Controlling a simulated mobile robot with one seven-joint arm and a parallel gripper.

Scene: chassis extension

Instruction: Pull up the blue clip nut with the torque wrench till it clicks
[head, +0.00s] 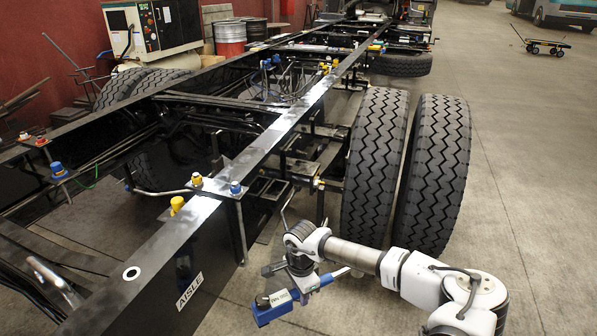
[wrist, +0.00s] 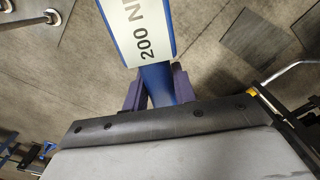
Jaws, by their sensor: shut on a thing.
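My gripper (head: 304,282) is shut on a blue torque wrench (head: 272,309), low beside the near chassis rail, on the aisle side. In the wrist view, the two dark fingers of my gripper (wrist: 156,84) close on the blue shaft of the wrench (wrist: 158,80), and its white label reads "200 N". A blue clip nut (head: 235,187) stands on top of the near rail, beside a yellow one (head: 196,179). Another blue one (head: 57,170) is on the far rail at left. The wrench is well apart from both blue nuts.
The black near rail (head: 155,265) carries an "AISLE" label. Twin tyres (head: 440,170) stand just behind my arm.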

